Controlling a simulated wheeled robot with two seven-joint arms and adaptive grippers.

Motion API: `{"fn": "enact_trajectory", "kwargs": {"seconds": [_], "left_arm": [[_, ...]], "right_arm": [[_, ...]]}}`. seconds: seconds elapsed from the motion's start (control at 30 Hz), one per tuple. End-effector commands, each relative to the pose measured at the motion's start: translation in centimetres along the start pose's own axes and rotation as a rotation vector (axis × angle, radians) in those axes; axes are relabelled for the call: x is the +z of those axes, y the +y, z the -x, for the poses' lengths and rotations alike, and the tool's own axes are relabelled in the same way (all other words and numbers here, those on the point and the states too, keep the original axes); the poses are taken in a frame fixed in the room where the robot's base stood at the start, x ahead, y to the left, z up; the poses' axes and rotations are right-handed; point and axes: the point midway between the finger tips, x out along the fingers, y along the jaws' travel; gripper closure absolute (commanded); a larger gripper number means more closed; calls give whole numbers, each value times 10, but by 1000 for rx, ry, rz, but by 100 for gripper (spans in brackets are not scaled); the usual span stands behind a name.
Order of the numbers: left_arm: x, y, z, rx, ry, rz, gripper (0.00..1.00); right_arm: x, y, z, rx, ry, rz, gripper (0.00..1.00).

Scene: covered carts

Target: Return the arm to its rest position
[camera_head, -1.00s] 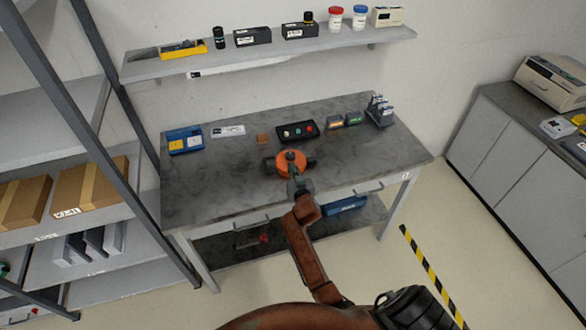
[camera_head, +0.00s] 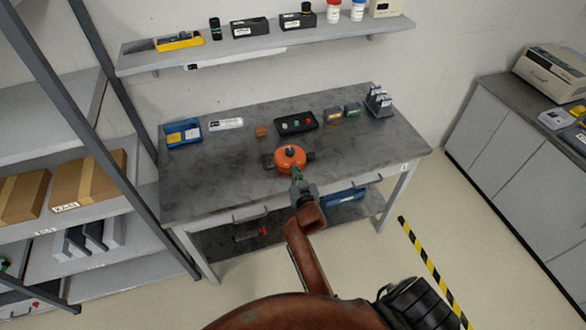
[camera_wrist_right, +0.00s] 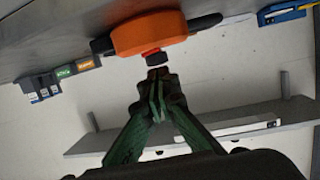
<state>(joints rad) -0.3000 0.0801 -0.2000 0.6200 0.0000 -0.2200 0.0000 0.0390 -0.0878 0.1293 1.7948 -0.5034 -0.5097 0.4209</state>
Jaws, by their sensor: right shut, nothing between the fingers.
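My right arm, brown, reaches up from the bottom of the head view. Its gripper (camera_head: 297,174) is just in front of an orange round device (camera_head: 290,158) with dark side handles on the grey workbench. In the right wrist view, the green and dark fingers (camera_wrist_right: 157,80) are together and hold nothing. The orange device (camera_wrist_right: 150,34) is just beyond the fingertips there, with a red and black knob in its middle. I cannot tell whether the fingertips touch the knob. My left gripper is not in view.
The workbench (camera_head: 220,178) also holds a blue bin (camera_head: 181,133), a black button box (camera_head: 297,123) and small devices toward the back. A wall shelf (camera_head: 270,51) is above. A rack with boxes (camera_head: 88,177) stands left.

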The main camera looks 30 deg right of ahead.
Motion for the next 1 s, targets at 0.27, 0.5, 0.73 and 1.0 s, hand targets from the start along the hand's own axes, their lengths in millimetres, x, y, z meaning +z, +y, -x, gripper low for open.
{"fn": "enact_trajectory", "kwargs": {"seconds": [0.27,0.5,0.73,1.0], "left_arm": [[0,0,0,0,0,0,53],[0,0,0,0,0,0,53],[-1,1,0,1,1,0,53],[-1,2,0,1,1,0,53]], "right_arm": [[1,2,1,2,-4,2,100],[64,46,58,40,-222,60,100],[148,74,173,-14,-588,168,100],[187,78,258,-102,-817,247,100]]}}
